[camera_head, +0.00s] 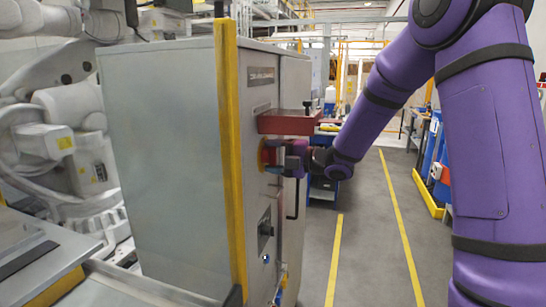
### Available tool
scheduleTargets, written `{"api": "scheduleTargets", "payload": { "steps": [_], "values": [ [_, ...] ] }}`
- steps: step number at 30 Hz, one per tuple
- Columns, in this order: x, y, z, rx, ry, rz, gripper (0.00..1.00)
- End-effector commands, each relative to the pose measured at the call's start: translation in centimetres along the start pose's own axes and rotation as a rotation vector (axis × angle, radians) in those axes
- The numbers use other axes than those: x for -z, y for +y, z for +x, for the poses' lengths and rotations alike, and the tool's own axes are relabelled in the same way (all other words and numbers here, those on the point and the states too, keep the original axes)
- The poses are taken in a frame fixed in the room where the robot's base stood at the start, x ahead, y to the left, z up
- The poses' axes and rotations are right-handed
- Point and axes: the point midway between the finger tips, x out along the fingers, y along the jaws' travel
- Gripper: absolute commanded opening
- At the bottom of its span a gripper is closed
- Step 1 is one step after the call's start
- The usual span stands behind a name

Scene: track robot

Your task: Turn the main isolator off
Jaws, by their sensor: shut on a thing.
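The main isolator (268,155) is a red and yellow rotary switch on the front face of a grey metal cabinet (165,150), below a red box-like ledge. My gripper (284,157) is at the switch, shut on its red handle. My purple arm reaches in from the right. The gripper hides much of the handle, so I cannot tell which way it is turned.
A red ledge (287,122) juts out just above my gripper. A yellow post (230,150) runs up the cabinet corner. A black door handle (293,198) is below. White robot arms (55,130) stand at left. The aisle floor (370,240) is clear.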

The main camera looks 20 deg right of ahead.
Motion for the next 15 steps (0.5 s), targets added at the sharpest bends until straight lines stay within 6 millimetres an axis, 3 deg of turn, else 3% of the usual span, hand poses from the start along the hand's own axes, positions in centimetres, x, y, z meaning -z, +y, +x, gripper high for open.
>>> {"api": "scheduleTargets", "payload": {
  "steps": [15],
  "values": [
    [0.04, -0.17, -0.05, 0.002, 0.000, -0.029, 0.42]
  ]
}}
